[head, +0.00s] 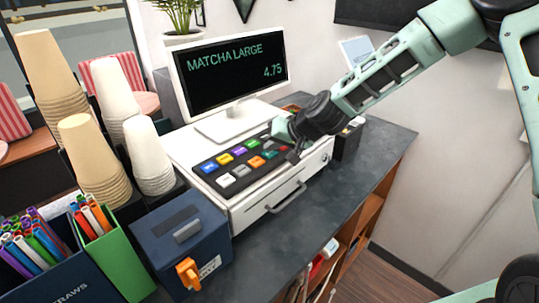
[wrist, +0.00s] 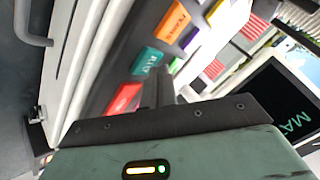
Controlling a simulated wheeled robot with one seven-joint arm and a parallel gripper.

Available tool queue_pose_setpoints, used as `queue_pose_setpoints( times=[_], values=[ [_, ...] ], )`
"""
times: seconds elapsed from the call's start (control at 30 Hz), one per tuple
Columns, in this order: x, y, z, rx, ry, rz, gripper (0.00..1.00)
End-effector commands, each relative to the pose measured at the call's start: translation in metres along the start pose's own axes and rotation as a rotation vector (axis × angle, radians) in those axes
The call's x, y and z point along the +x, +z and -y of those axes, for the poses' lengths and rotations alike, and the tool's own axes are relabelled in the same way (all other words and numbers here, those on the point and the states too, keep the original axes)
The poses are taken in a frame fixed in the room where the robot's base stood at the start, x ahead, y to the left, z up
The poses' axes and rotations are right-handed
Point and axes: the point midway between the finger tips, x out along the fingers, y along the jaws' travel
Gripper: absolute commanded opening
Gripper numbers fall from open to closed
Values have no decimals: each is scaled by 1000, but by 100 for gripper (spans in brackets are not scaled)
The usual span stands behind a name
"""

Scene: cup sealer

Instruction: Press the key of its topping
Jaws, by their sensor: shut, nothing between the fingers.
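The register screen (head: 230,72) reads "MATCHA LARGE 4.75". In front of it is a dark keypad (head: 207,184) with several coloured keys. Blue (head: 209,167), yellow (head: 225,159), orange (head: 257,162) and white (head: 226,180) keys show in the head view. My gripper (wrist: 160,82) is shut and empty, over the keypad's right end near the teal and red keys. I cannot tell whether it touches a key.
The keypad sits on a white cash drawer (head: 246,214) with a handle. Left stand cup stacks (head: 91,150), a blue box (head: 180,240) and straw holders (head: 122,262). A small card display (head: 356,50) stands behind my arm. The dark counter (head: 385,150) is clear at right.

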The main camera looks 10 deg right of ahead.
Motion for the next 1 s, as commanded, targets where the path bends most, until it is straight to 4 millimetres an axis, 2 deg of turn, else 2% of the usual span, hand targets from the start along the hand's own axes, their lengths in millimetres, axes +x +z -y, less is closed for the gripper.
queue_pose_setpoints(
  times=[1.0],
  values=[
    [6, 4, -4, 0, 0, 0, 0]
  ],
)
